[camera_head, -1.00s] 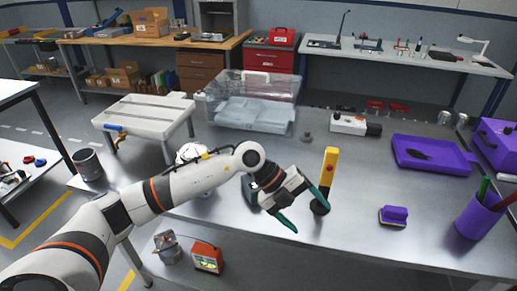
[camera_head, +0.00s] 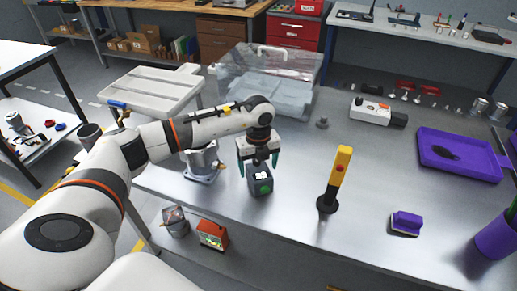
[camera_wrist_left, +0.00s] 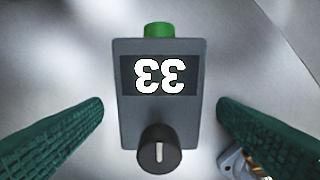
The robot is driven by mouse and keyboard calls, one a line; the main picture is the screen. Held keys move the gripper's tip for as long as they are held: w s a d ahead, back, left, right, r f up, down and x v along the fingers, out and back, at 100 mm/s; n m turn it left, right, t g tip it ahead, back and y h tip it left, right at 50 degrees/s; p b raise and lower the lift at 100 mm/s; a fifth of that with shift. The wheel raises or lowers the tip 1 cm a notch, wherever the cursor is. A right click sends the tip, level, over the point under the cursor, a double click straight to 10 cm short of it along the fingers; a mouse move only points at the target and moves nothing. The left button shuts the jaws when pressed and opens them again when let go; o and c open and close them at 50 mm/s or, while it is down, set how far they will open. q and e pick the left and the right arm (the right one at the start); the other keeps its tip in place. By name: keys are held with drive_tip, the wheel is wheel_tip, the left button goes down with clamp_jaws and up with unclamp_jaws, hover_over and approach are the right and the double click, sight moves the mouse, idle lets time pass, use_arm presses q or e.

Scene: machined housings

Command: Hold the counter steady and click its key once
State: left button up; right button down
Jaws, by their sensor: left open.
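The counter is a small dark grey box (camera_head: 261,184) on the metal table. In the left wrist view the counter (camera_wrist_left: 158,108) shows a display with white digits that look upside down, reading like 33. A green key (camera_wrist_left: 158,29) sticks out at its far end, and a black knob (camera_wrist_left: 159,148) with a white mark is at the near end. My left gripper (camera_head: 259,168) points down over the counter. Its green fingers are open, one on each side of the box, with a gap on both sides in the wrist view. My right gripper is not in view.
A metal fixture (camera_head: 203,164) stands close left of the counter. A yellow upright handle on a black base (camera_head: 341,167) is to the right. A clear bin (camera_head: 270,85) is behind, and a purple block (camera_head: 406,222) lies front right. The table between is bare.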

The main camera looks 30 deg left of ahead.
sight(258, 169)
use_arm(q)
wheel_tip(258, 169, down, 4)
drive_tip(key=shift+r, duration=0.2)
drive_tip(key=shift+f+p, duration=0.3)
drive_tip(key=shift+f, duration=0.15)
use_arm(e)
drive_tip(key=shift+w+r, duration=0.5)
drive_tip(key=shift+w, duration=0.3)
use_arm(q)
drive_tip(key=c, duration=1.2)
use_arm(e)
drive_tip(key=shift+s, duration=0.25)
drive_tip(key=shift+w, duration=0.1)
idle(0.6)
